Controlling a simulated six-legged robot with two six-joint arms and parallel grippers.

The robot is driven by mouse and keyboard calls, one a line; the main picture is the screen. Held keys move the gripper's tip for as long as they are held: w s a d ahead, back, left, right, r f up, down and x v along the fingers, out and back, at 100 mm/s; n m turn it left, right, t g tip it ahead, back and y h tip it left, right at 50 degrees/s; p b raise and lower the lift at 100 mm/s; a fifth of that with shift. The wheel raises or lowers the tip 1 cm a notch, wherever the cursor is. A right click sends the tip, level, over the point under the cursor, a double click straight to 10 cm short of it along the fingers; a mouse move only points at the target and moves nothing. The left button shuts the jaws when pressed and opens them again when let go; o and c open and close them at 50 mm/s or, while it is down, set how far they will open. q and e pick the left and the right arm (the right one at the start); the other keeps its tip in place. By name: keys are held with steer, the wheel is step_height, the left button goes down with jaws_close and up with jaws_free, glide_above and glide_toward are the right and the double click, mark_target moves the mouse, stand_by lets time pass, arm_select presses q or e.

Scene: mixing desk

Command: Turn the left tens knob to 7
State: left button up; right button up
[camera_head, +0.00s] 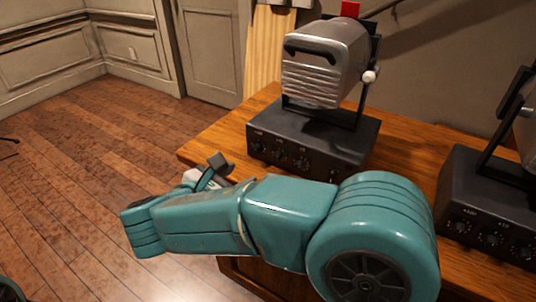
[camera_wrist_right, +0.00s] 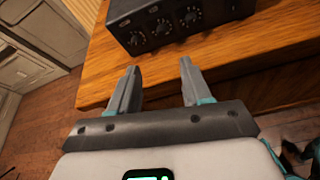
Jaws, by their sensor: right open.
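The left dark box (camera_head: 330,143) stands on the desk with a ribbed silver canister (camera_head: 322,65) mounted above it. Its front has three knobs in a row; the middle one, the tens knob (camera_head: 280,155), also shows in the right wrist view (camera_wrist_right: 162,27). The knob's exact pointer reading is too small to tell. My right gripper (camera_head: 212,168) is in front of the box, by the desk's left edge. In the right wrist view its two fingers (camera_wrist_right: 158,68) are apart and empty, pointing toward the box and clear of the knobs. My left gripper is out of view.
A second dark box (camera_head: 470,205) with similar knobs stands on the right of the wooden desk (camera_head: 415,155). The desk's front edge (camera_wrist_right: 95,95) lies beneath my right fingers. Open wooden floor (camera_head: 70,190) is on the left.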

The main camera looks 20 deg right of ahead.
mark_target(275, 158)
steer(key=b+x, duration=0.1)
steer(key=x, duration=0.6)
steer(key=b+x, duration=0.1)
steer(key=x, duration=0.6)
steer(key=shift+s+d+f, duration=0.2)
steer(key=shift+f, duration=0.05)
steer(key=shift+w+d+f, duration=0.15)
steer(key=shift+w+d, duration=0.25)
jaws_close()
